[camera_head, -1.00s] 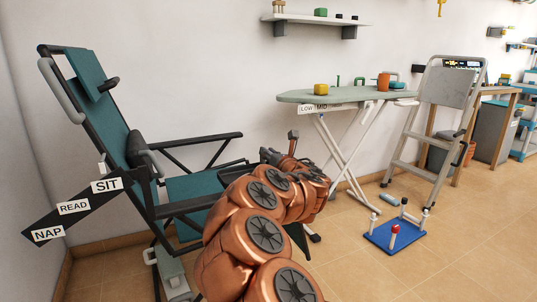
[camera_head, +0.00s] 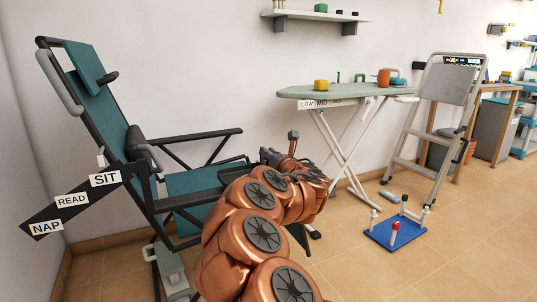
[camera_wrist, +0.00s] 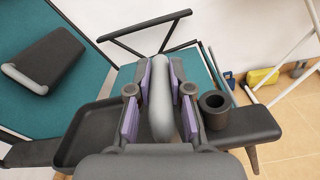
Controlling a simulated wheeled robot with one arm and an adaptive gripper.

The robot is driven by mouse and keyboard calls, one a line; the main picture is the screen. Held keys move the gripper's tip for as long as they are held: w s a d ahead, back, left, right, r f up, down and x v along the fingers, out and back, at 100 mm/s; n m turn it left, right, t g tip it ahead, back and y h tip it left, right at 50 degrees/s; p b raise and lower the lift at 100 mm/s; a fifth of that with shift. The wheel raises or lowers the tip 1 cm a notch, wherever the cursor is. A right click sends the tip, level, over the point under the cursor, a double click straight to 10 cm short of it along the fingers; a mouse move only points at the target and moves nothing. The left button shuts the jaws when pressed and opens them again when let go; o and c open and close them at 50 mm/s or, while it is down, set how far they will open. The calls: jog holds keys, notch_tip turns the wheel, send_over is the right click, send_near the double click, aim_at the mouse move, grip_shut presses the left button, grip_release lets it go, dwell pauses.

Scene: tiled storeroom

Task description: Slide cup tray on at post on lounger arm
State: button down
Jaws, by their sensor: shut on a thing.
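In the wrist view, my gripper (camera_wrist: 160,108), with purple pads, is shut on the grey upright handle (camera_wrist: 160,92) of the cup tray. The tray's dark shallow pan (camera_wrist: 85,132) shows to the left of the fingers. A dark round cup holder (camera_wrist: 214,104) shows to the right. A dark arm of the lounger (camera_wrist: 262,124) seems to run beneath; whether the tray touches it I cannot tell. I cannot make out the post. In the head view, the teal lounger (camera_head: 98,98) is at left, and my copper arm hides most of the tray.
The lounger's far armrest (camera_head: 205,138) and a sign board reading SIT, READ, NAP (camera_head: 80,200) are near my arm. An ironing board (camera_head: 350,92), a step ladder (camera_head: 448,88) and a blue pegged base (camera_head: 392,238) stand to the right. The tiled floor at lower right is clear.

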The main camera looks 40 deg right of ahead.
jog(key=shift+f+b, duration=0.65)
jog(key=shift+f, duration=0.25)
jog(key=c, duration=1)
grip_release()
jog(key=v, duration=1.2)
